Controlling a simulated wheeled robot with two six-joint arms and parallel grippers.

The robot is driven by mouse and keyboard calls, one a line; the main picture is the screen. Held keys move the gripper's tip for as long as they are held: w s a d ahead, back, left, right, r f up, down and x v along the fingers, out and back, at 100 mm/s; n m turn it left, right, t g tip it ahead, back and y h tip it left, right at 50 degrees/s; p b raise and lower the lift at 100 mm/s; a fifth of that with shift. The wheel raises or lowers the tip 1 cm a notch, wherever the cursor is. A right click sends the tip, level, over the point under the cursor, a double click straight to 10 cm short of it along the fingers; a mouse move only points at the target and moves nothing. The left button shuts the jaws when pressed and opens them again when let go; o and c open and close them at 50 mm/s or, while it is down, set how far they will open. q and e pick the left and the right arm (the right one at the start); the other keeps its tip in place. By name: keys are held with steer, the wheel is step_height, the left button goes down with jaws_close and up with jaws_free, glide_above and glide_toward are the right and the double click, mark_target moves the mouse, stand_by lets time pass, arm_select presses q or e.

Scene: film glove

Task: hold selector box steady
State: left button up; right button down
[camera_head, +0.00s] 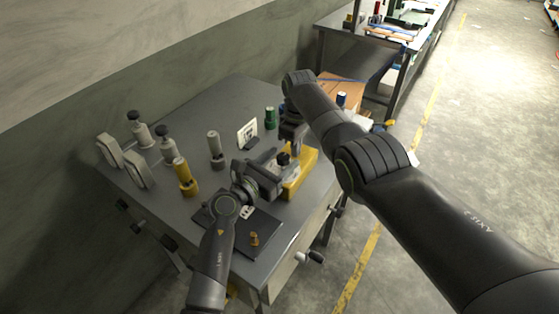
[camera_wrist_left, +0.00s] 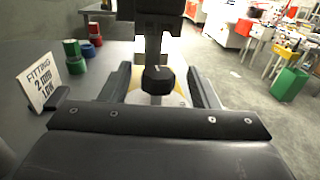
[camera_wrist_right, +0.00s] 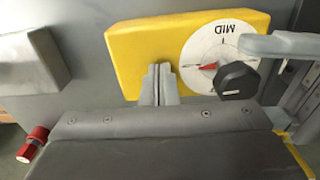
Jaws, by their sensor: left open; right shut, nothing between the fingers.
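The selector box (camera_head: 306,168) is a yellow block on the grey table. In the right wrist view the yellow box (camera_wrist_right: 140,50) has a white dial (camera_wrist_right: 205,45) marked MID, a red pointer and a black knob (camera_wrist_right: 237,80). My left gripper (camera_head: 274,163) is open, its fingers (camera_wrist_left: 160,88) on either side of the knob (camera_wrist_left: 157,78); contact is unclear. My right gripper (camera_head: 291,138) points down at the box, its shut, empty fingers (camera_wrist_right: 160,84) in front of the yellow face beside the dial. I cannot tell whether they touch it.
A small sign (camera_wrist_left: 40,82) reading FITTING, MID and LOW stands by the box, near green, red and blue spools (camera_wrist_left: 75,56). A yellow cylinder (camera_head: 185,177) and several grey posts stand left. A dark mat (camera_head: 252,238) lies at the front.

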steer(key=shift+s+d+f, duration=0.1)
steer(key=shift+s+f, duration=0.05)
steer(key=shift+f, duration=0.15)
arm_select(q)
steer(key=shift+f, duration=0.1)
steer(key=c, duration=1)
steer(key=shift+o, duration=0.2)
steer(key=shift+m+g+h, duration=0.6)
steer(key=shift+h, duration=0.1)
steer(key=o, duration=1)
steer(key=shift+c, duration=0.2)
steer(key=v, duration=1.2)
steer(key=shift+s, duration=0.2)
